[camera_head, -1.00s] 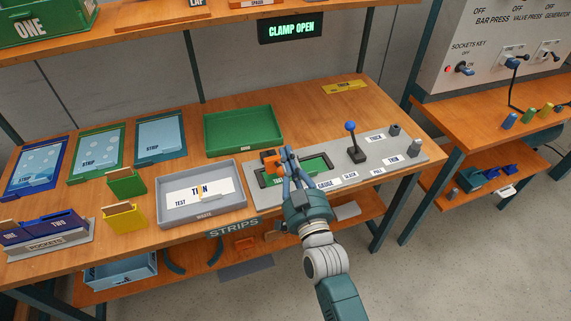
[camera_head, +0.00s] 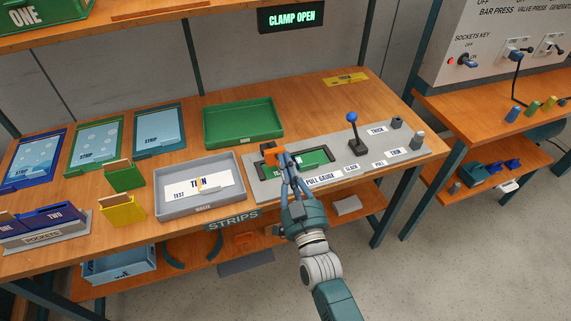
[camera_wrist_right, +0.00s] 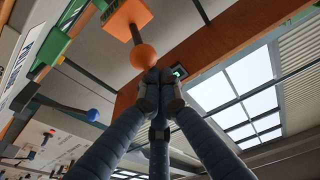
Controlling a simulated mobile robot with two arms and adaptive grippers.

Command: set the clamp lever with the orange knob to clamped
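In the head view the orange clamp lever (camera_head: 275,155) is at the left part of the grey fixture panel (camera_head: 258,186), partly hidden by my right gripper. My right gripper (camera_head: 285,157) has its fingertips together right at the knob; in the wrist view the ball shows just beyond the tips (camera_wrist_right: 158,76). Contact cannot be told for sure. The overhead display (camera_head: 292,17) reads CLAMP OPEN. My left gripper is out of view.
A blue-knobbed lever (camera_head: 352,118) stands upright farther right on the panel. A grey waste tray (camera_head: 200,205) lies left of the panel, and a green tray (camera_head: 243,123) lies behind it. Bare table (camera_head: 310,110) shows behind the panel.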

